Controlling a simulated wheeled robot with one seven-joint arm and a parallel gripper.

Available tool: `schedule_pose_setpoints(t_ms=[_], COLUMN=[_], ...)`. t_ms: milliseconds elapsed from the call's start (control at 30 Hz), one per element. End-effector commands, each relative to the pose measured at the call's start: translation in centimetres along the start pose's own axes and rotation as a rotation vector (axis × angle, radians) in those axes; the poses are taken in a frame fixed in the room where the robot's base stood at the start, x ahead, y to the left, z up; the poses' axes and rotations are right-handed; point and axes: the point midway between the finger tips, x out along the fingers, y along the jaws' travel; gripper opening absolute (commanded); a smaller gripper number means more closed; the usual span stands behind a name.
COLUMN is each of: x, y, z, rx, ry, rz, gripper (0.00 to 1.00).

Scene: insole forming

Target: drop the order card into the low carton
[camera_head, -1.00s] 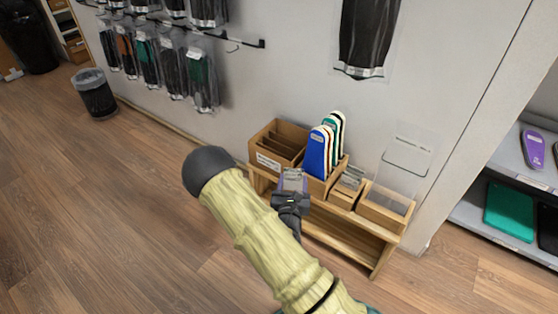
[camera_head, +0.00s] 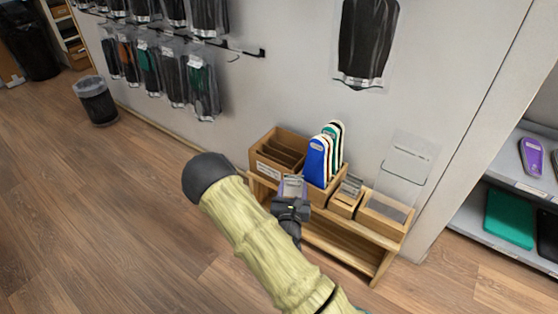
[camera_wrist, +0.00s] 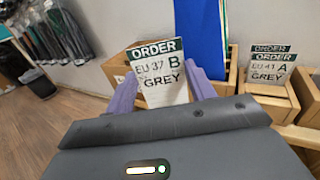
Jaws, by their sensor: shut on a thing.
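In the wrist view the carton (camera_wrist: 118,72) is partly hidden behind the card.
Upright insoles (camera_head: 318,160), the front one blue, stand right of the carton. A small wooden box of other order cards (camera_head: 347,195) and a wooden tray (camera_head: 385,213) with a clear panel follow. Bagged goods hang on the wall. The floor left of the bench is clear.

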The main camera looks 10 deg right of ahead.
Motion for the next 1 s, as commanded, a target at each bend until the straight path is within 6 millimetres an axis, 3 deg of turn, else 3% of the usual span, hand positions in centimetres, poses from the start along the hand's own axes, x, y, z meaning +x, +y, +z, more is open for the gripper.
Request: schedule_pose_setpoints(t_ms=[100,333,1000], x=[0.0,0.0,0.0], y=[0.0,0.0,0.1], z=[3.0,6.8,7.0], rx=[0.0,0.0,0.0], ry=[-0.001,0.0,0.0], rz=[0.0,0.0,0.003], gripper=[0.34,0.34,0.34])
